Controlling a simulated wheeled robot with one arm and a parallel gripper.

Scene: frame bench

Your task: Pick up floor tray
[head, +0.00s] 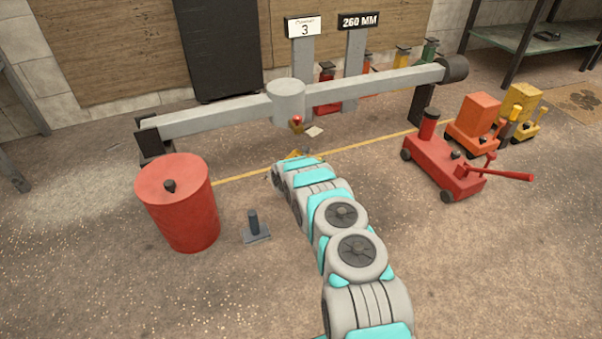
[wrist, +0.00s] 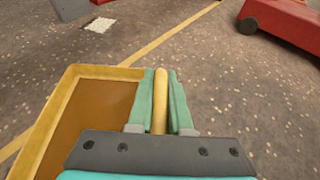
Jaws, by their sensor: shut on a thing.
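The floor tray is yellow with a brown inside. In the wrist view the tray (wrist: 98,72) fills the lower left, and its near part is hidden by my gripper. My gripper (wrist: 161,76) is shut with its two green fingers on either side of the tray's yellow right edge bar. In the head view only a small yellow bit of the tray (head: 296,155) shows past the end of my arm. I cannot tell whether the tray touches the floor.
A grey beam (head: 215,117) on end supports spans behind the tray. A red drum (head: 178,205) and a small grey post (head: 255,230) stand left. A red trolley jack (head: 440,165) stands right, with orange and yellow jacks beyond. A yellow line crosses the floor. Right foreground floor is clear.

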